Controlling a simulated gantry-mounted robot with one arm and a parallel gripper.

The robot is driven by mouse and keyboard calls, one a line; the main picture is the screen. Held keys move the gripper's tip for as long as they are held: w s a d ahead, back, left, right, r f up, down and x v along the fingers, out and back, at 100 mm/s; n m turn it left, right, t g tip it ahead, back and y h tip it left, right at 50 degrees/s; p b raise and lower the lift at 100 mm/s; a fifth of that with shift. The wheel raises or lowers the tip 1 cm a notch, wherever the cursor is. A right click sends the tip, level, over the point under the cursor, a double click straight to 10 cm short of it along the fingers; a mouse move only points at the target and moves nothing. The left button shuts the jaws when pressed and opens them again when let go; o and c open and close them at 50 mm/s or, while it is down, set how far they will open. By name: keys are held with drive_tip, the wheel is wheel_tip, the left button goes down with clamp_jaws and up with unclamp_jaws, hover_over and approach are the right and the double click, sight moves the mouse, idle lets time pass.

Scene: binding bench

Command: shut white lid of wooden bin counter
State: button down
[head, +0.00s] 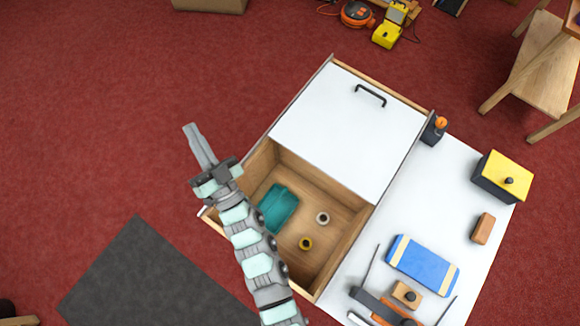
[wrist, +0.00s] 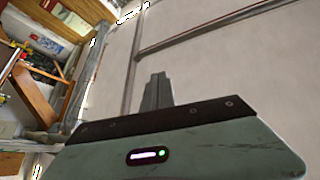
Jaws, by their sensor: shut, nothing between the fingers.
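The wooden bin counter (head: 357,240) stands on the floor with its bin partly uncovered. The white lid (head: 335,135) covers the far part of the bin and has a black bar handle (head: 370,95) near its far edge. The near part of the bin is open and shows its wooden inside. My gripper (head: 190,128) is shut and empty, to the left of the bin and apart from the lid. In the wrist view its closed fingers (wrist: 158,85) point at a pale panelled surface.
In the bin lie a teal tray (head: 278,208), a yellow ring (head: 306,243) and a pale ring (head: 322,218). The white top at right bears a blue block (head: 423,264), a yellow-lidded box (head: 503,177) and tools.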

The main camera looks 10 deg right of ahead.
wheel_tip(320, 180, down, 12)
drive_tip(key=w+a+r+m+g+h+b, duration=0.1)
drive_tip(key=w+a+m+g+h+b, duration=0.15)
drive_tip(key=m+b, duration=0.2)
drive_tip(key=m+g+h+b, duration=1.2)
drive_tip(key=m+h+b, duration=0.2)
drive_tip(key=m+b, duration=0.65)
approach(317, 168)
drive_tip(key=shift+m, duration=0.8)
drive_tip(key=p+x, duration=0.1)
drive_tip(key=x, duration=0.5)
drive_tip(key=shift+w+f+p, duration=0.1)
drive_tip(key=shift+w+p, duration=0.05)
drive_tip(key=shift+p, duration=0.25)
drive_tip(key=shift+w, duration=0.1)
